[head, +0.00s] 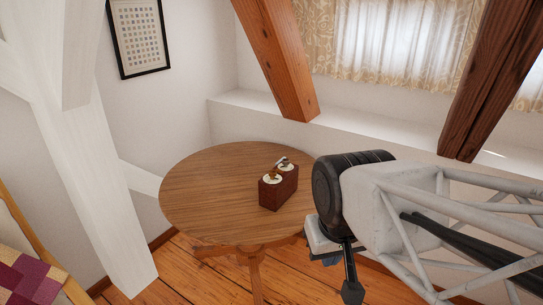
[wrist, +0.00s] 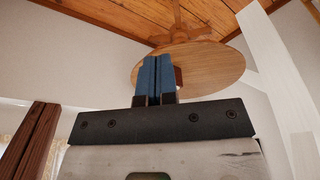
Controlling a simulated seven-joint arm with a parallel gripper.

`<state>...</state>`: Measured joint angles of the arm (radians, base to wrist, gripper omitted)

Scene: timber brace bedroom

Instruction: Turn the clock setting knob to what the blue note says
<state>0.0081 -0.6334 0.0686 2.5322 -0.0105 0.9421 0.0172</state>
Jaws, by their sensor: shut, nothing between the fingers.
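A small dark red-brown box (head: 278,193) stands on the round wooden table, right of its middle. Two white round dials show on its top: a nearer dial (head: 272,180) and a farther dial (head: 285,167), each with a small knob-like part. They are too small to read, and I cannot tell which is the clock setting knob. No blue note can be made out. My gripper (wrist: 156,60) has its blue fingers together and empty in the wrist view. There they overlap the table's image and hide most of the box (wrist: 179,77). My gripper is apart from the box.
The round table (head: 215,190) is otherwise bare. A white timber post (head: 100,190) stands at left beside a bed corner with a patchwork cover (head: 30,265). Slanted brown beams (head: 277,55) and a wall ledge (head: 350,130) lie behind the table. A framed picture (head: 139,36) hangs on the wall.

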